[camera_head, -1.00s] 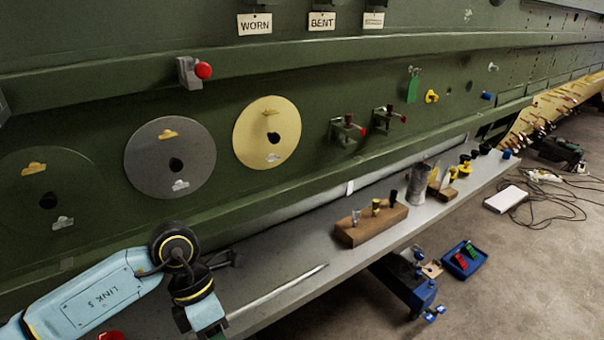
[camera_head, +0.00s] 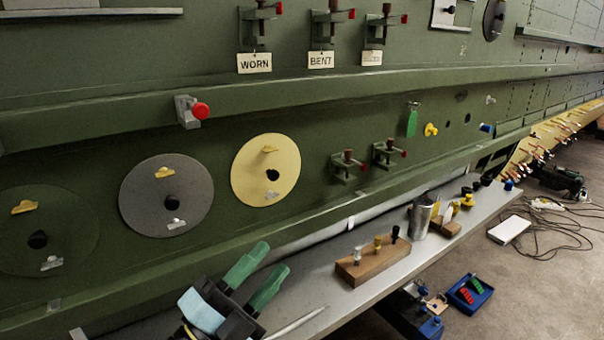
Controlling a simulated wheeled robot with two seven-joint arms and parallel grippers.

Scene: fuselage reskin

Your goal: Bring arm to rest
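My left gripper (camera_head: 274,258) shows at the lower left of the head view, low in front of the green panel and over the near part of the grey shelf (camera_head: 345,298). Its two green fingers point up and to the right and stand apart, with nothing seen between them. Only the dark gripper body and a light blue part of the wrist show behind the fingers. The rest of my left arm is below the picture. My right gripper is not in view.
A wooden block (camera_head: 372,262) with several small fittings and a metal cup (camera_head: 420,216) stand on the shelf. A pale rod (camera_head: 297,323) lies close to the gripper. Round discs, including a yellow one (camera_head: 266,170), and clamps are on the panel. A blue tray (camera_head: 470,294) is on the floor.

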